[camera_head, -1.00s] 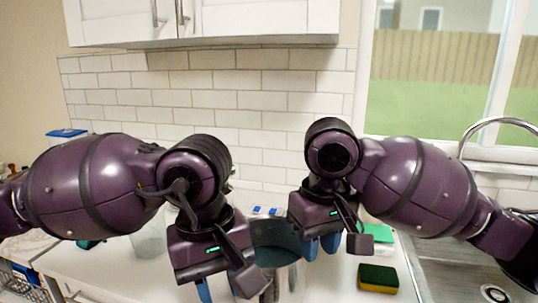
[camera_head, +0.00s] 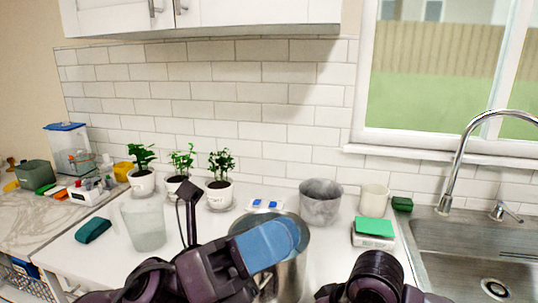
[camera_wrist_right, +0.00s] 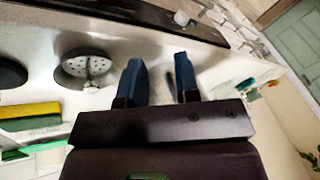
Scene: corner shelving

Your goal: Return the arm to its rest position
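My left arm comes in at the bottom of the head view. Its gripper (camera_head: 285,236) has blue fingers pointing right, in front of a metal pot (camera_head: 295,278) on the counter. The fingers overlap from this side, so their gap is hidden. My right arm shows only as a dark purple link at the bottom right of the head view, with its fingers out of frame. In the right wrist view my right gripper (camera_wrist_right: 158,62) has its two blue fingers apart, with nothing held between them.
Three potted plants (camera_head: 182,176), a clear container (camera_head: 144,226), a grey pot (camera_head: 320,204), a cup (camera_head: 374,200) and a green-topped box (camera_head: 374,232) stand on the white counter. A sink with a tall faucet (camera_head: 461,160) is at right. Cabinets (camera_head: 258,16) hang above.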

